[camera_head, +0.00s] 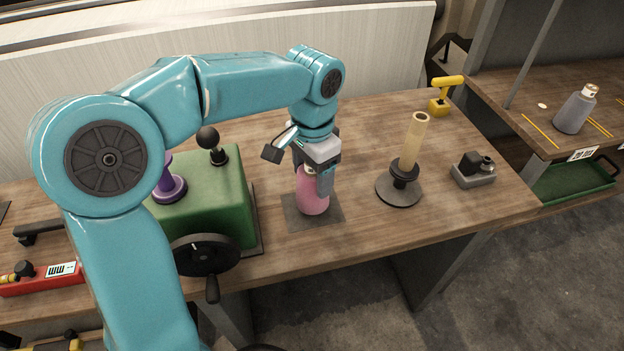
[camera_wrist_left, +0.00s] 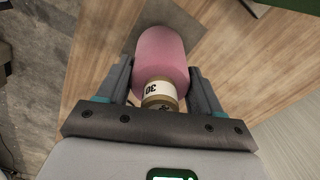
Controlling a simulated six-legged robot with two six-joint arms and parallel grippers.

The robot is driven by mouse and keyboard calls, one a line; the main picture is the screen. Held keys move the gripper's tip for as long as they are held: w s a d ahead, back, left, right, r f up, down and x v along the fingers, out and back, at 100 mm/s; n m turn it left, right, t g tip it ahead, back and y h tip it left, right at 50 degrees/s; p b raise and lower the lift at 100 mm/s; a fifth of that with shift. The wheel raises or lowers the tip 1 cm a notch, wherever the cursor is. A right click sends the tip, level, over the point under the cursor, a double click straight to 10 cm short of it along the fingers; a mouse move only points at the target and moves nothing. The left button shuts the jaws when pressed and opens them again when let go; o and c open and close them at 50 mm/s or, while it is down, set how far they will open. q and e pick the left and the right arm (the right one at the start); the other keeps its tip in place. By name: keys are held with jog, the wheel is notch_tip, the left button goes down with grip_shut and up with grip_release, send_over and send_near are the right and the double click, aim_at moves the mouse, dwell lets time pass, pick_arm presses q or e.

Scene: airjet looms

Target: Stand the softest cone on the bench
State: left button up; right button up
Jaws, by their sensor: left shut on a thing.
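A pink cone (camera_head: 312,193) stands upright on or just above a dark square pad (camera_head: 284,211) on the wooden bench (camera_head: 350,239). My left gripper (camera_head: 318,176) reaches down from above and is shut on the pink cone near its top. In the left wrist view the pink cone (camera_wrist_left: 162,55) sits between the two fingers (camera_wrist_left: 164,98), and its label band reads 30. Whether its base touches the pad is hard to tell. A grey cone (camera_head: 573,113) stands on the shelf at the far right. My right gripper is not in view.
A green machine (camera_head: 222,200) with a black handwheel (camera_head: 206,256) stands left of the pad. A stand with a tan tube (camera_head: 413,143), a small grey device (camera_head: 473,171) and a yellow tool (camera_head: 443,93) are to the right. Bare bench lies in front of the stand.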

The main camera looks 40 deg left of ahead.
pick_arm(q)
jog(key=shift+f, duration=0.8)
jog(key=shift+r, duration=0.1)
jog(key=o, duration=0.8)
jog(key=shift+f, duration=0.2)
jog(key=o, duration=0.4)
jog(key=shift+o, duration=0.2)
jog(key=shift+r, duration=0.25)
notch_tip(320, 180, up, 12)
jog(key=shift+f+p, duration=0.1)
jog(key=shift+p, duration=1.1)
